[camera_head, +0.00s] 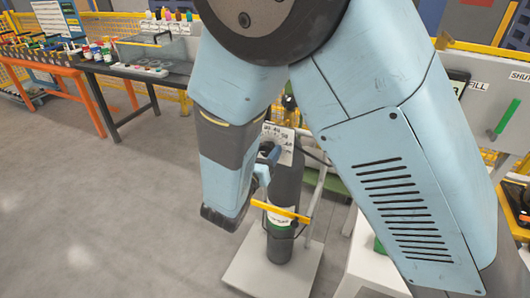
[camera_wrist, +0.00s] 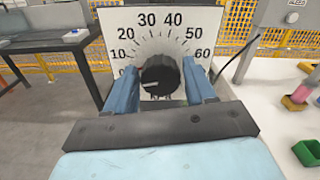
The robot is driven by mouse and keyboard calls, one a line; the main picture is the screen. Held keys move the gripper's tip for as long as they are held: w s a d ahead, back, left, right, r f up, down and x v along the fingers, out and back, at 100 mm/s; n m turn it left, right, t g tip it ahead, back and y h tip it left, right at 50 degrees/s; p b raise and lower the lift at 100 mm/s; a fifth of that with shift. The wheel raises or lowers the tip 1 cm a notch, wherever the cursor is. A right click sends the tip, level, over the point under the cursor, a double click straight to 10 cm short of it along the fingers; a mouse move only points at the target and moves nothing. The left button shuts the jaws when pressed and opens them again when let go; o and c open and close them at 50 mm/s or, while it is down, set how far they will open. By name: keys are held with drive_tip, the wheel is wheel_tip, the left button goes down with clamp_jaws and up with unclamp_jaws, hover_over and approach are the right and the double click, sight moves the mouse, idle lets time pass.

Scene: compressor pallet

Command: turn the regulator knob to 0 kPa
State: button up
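The regulator knob (camera_wrist: 160,76) is black and round, with a white pointer mark aimed to the left and slightly down, towards the low end of the scale. It sits on a white dial plate (camera_wrist: 160,22) numbered from 10 to 60; the 0 is partly hidden by my left finger. My gripper (camera_wrist: 162,78) has one blue finger on each side of the knob, seemingly with narrow gaps. In the head view my gripper (camera_head: 266,164) is at the dial plate (camera_head: 284,134), above a dark gas cylinder (camera_head: 283,190); my arm hides part of this area.
The cylinder stands on a pale cart base (camera_head: 250,267) with a yellow bar (camera_head: 280,211) across it. A dark workbench (camera_head: 150,73) and an orange one (camera_head: 50,68) stand at the left. A grey panel (camera_head: 490,95) is at the right. The floor at the left is clear.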

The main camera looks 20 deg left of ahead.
drive_tip(key=c, duration=0.7)
drive_tip(key=shift+c, duration=0.2)
drive_tip(key=shift+n, duration=0.6)
drive_tip(key=o, duration=1.1)
drive_tip(key=shift+c, duration=0.2)
drive_tip(key=shift+s, duration=0.1)
drive_tip(key=s+a, duration=0.1)
drive_tip(key=s, duration=1.2)
drive_tip(key=shift+s, duration=0.3)
drive_tip(key=shift+a, duration=0.1)
